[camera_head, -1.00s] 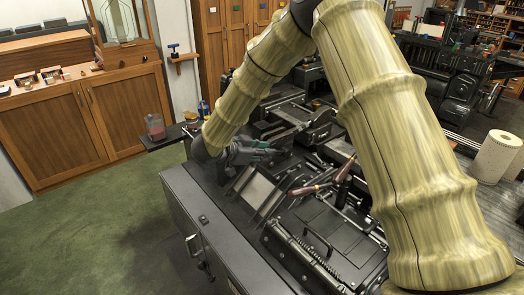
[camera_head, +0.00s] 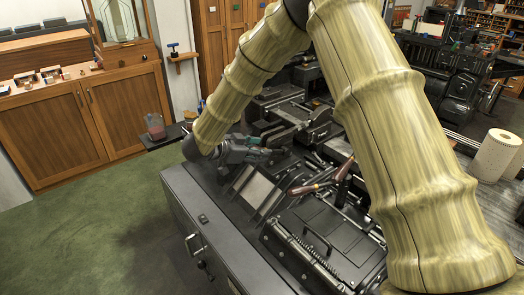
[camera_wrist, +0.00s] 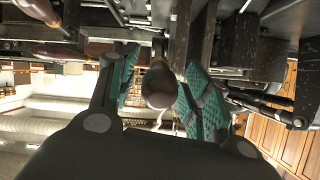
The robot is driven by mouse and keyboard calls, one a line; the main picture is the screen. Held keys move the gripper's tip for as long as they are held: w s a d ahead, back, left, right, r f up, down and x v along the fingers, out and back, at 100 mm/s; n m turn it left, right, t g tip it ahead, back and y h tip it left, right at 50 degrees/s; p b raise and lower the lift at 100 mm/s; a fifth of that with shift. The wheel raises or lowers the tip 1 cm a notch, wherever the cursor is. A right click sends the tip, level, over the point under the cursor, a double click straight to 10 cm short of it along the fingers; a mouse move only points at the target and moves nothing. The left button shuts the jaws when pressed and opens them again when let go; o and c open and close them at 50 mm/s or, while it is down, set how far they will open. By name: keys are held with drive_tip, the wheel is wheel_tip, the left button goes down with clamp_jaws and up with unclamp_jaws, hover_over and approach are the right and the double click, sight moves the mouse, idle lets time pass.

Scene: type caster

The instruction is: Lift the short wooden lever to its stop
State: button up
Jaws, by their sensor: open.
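A short wooden lever with a rounded dark-brown end (camera_wrist: 158,86) shows in the wrist view between the teal pads of my gripper (camera_wrist: 160,75). The pads stand apart on either side of it; I cannot tell whether either touches it. In the head view my gripper (camera_head: 258,147) is low over the dark machine (camera_head: 322,240), near its left back part. The lever is not clearly visible there, as my gripper and arm cover that area.
Longer wooden handles (camera_head: 310,188) stand to the right of my gripper; one also shows at the upper left of the wrist view (camera_wrist: 40,10). A tilted panel (camera_head: 258,190) lies just in front. Dark bars crowd the machine. Green floor is clear at left.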

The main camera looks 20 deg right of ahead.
drive_tip(key=v, duration=0.9)
drive_tip(key=shift+a, duration=0.15)
